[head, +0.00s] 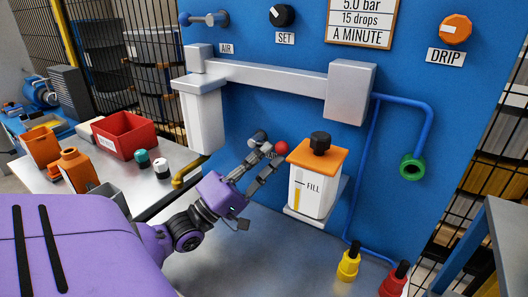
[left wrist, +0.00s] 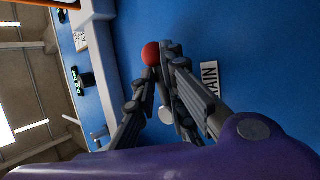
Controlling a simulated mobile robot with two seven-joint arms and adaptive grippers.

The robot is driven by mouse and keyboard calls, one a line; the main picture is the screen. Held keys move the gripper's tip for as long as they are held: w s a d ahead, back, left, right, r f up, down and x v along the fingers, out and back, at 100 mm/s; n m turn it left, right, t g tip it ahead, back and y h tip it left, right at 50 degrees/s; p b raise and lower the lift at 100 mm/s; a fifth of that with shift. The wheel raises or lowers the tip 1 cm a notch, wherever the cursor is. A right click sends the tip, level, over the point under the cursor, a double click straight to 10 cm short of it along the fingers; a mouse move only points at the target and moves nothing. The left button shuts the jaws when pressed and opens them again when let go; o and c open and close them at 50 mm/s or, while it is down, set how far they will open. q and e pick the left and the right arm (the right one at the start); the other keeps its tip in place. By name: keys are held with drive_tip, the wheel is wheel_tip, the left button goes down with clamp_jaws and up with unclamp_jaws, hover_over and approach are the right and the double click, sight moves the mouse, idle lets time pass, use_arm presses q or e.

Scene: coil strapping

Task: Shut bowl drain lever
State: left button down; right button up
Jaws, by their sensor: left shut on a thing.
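The bowl drain lever shows mainly as its red ball knob (head: 281,147) in front of the blue panel, with a grey round part (head: 258,138) to its left. In the left wrist view the red knob (left wrist: 151,54) sits at the fingertips. My left gripper (head: 268,157) is shut on the lever, just beside the knob. Its dark fingers (left wrist: 158,76) hide most of the lever's arm. They also partly cover the drain label (left wrist: 210,78), of which "RAIN" shows. The right gripper is in neither view.
A white bowl housing (head: 202,115) hangs left of the gripper. A white oil container with an orange lid (head: 318,157) stands close on the right. Yellow (head: 348,263) and red (head: 393,281) fittings are lower right. A red bin (head: 125,134) sits on the left bench.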

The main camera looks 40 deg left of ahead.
use_arm(q)
drive_tip(key=shift+a+r+m, duration=0.25)
drive_tip(key=shift+a+m, duration=0.05)
drive_tip(key=shift+m, duration=0.2)
drive_tip(key=c, duration=1.8)
unclamp_jaws()
drive_tip(key=shift+w, duration=0.1)
drive_tip(key=shift+c, duration=0.2)
drive_tip(key=shift+o, duration=0.5)
drive_tip(key=shift+f, duration=0.15)
drive_tip(key=v, duration=0.7)
drive_tip(key=shift+s+a, duration=0.2)
drive_tip(key=shift+s, duration=0.05)
drive_tip(key=shift+s+f, duration=0.1)
drive_tip(key=shift+f, duration=0.05)
